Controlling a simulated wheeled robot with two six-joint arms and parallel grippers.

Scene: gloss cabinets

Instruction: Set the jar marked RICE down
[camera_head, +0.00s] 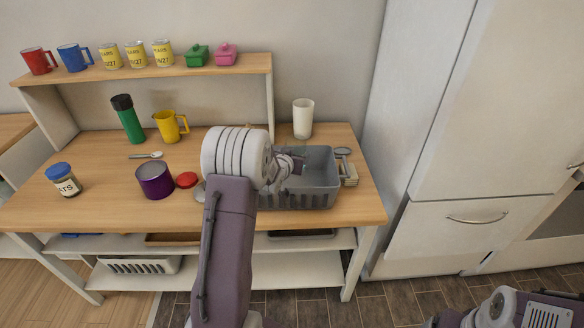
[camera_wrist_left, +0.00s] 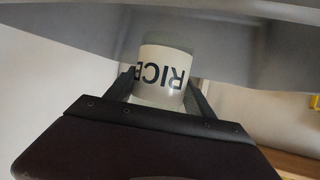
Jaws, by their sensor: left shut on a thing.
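My left gripper (camera_head: 293,162) is over the grey basket (camera_head: 322,194) on the right of the wooden counter, partly hidden behind my own wrist. In the left wrist view, it is shut on the jar marked RICE (camera_wrist_left: 163,72), with a finger on each side. The white label shows dark letters, upside down in that picture. I cannot make out the jar in the head view. Whether it touches anything below cannot be told. My right gripper is not in view; only part of my right arm shows at the lower right.
The raised shelf (camera_head: 150,73) holds mugs, cans and small dishes.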

